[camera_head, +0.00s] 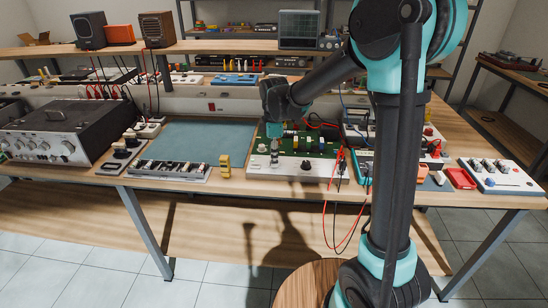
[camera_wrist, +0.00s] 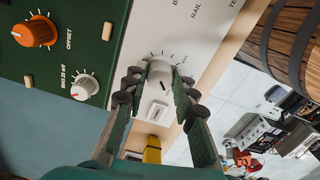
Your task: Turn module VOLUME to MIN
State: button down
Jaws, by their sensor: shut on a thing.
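A module with a green board (camera_head: 318,145) and a white front panel (camera_head: 290,172) sits at the front of the workbench. My gripper (camera_head: 274,160) points down at the left part of that panel. In the wrist view my gripper (camera_wrist: 158,86) is shut on a round white knob (camera_wrist: 160,70), with one finger on each side. Tick marks ring the knob. A small label is at its right edge, too small to read for sure. A white slotted part (camera_wrist: 157,111) lies just below the knob. The VOLUME name cannot be read.
An orange knob (camera_wrist: 36,31) marked OFFSET and a white knob (camera_wrist: 83,86) marked BIAS are on the green board. A yellow object (camera_head: 224,166) stands left of the module. Red and black leads (camera_head: 341,164) hang at its right. A blue mat (camera_head: 208,141) is clear.

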jog(key=shift+n, duration=0.3)
jog(key=c, duration=1.2)
grip_release()
jog(key=shift+r, duration=0.15)
notch_tip(320, 180, up, 12)
jog(key=s+d+f+m+t, duration=0.2)
jog(key=s+d+f+m, duration=0.7)
jog(key=d, duration=0.3)
jog(key=s+d+f+m+t, duration=0.2)
jog(key=s+d+f+m, duration=0.7)
jog(key=s+d+m, duration=0.1)
jog(key=shift+s+d+m, duration=0.25)
jog(key=shift+d+m, duration=0.25)
jog(key=shift+d, duration=0.35)
